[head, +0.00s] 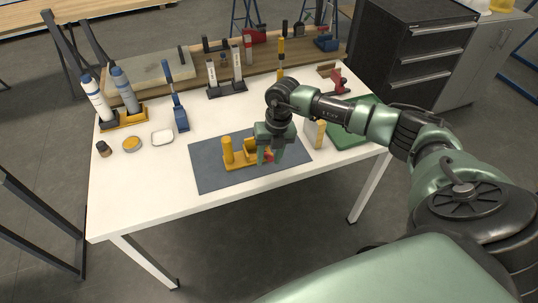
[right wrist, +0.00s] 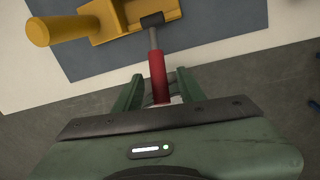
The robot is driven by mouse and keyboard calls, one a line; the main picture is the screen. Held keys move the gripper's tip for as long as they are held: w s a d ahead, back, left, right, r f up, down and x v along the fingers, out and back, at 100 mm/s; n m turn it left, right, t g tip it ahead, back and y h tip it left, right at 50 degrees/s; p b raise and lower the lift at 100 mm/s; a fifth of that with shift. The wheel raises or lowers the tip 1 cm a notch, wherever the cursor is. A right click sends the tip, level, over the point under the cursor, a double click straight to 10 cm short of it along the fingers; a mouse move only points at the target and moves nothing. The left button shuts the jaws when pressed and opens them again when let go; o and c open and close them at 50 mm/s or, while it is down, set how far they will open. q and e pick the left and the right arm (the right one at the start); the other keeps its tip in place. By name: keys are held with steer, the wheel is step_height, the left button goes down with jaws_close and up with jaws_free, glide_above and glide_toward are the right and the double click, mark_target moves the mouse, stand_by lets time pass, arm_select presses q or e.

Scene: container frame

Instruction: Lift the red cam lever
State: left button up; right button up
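The red cam lever (right wrist: 157,78) shows in the right wrist view as a red grip on a thin grey rod. The rod runs to a dark pivot (right wrist: 152,20) on the yellow fixture (right wrist: 110,22). In the head view the fixture (head: 236,161) lies on a grey mat, and a bit of the red lever (head: 268,157) shows below my right gripper (head: 270,153). In the right wrist view my right gripper (right wrist: 160,88) is open, with a finger on each side of the red grip and small gaps between. The grip's near end is partly hidden. My left gripper is not in view.
The grey mat (head: 208,178) lies on a white table (head: 140,205). A pale block (head: 314,132) and a green board (head: 352,135) are to the right. Bottles, a blue tool (head: 180,118) and small dishes stand at the left. The table's front edge is clear.

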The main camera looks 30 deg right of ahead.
steer(key=shift+f, duration=0.15)
jaws_close()
stand_by(1.4)
